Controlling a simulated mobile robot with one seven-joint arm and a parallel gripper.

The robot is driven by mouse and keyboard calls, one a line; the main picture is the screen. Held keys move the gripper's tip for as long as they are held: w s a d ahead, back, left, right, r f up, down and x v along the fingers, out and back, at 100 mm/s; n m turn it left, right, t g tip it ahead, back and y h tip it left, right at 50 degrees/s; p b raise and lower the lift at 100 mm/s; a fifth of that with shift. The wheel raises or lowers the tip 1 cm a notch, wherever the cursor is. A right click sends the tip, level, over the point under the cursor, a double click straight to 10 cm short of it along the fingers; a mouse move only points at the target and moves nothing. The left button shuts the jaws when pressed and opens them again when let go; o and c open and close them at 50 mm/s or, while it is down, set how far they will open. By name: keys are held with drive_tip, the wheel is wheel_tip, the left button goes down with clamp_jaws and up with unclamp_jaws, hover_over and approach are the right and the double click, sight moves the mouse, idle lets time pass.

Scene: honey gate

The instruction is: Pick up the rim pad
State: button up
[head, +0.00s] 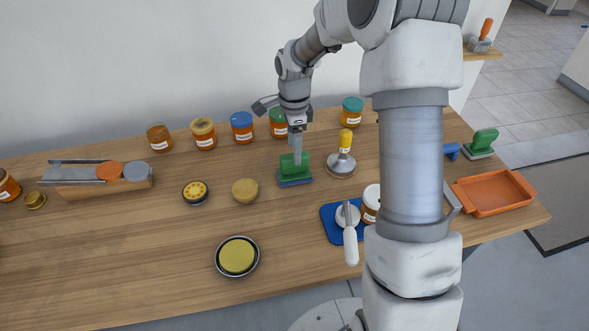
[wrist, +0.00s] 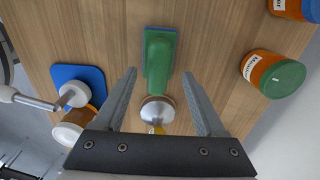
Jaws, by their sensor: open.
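The rim pad, which I take to be the green-handled block with a blue base (head: 294,171), stands on the wooden table near the middle. It also shows in the wrist view (wrist: 159,58), upper middle, its long handle lying between the lines of the two fingers. My gripper (head: 297,160) points down over it, and its fingers overlap the green handle in the head view. In the wrist view my gripper (wrist: 159,73) is open, one finger on each side, with nothing held. I cannot tell whether the fingers touch the handle.
A round metal tool with a yellow handle (head: 343,155) stands close to the right. A blue mat (head: 330,222) holds a white-handled tool. Several jars line the wall. A second green-handled block (head: 481,143) and an orange tray (head: 490,208) are at right. The front left table is clear.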

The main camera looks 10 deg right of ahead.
wheel_tip(320, 180, down, 3)
drive_tip(key=shift+s+f, duration=0.15)
drive_tip(key=shift+f, duration=0.05)
clamp_jaws()
idle(0.3)
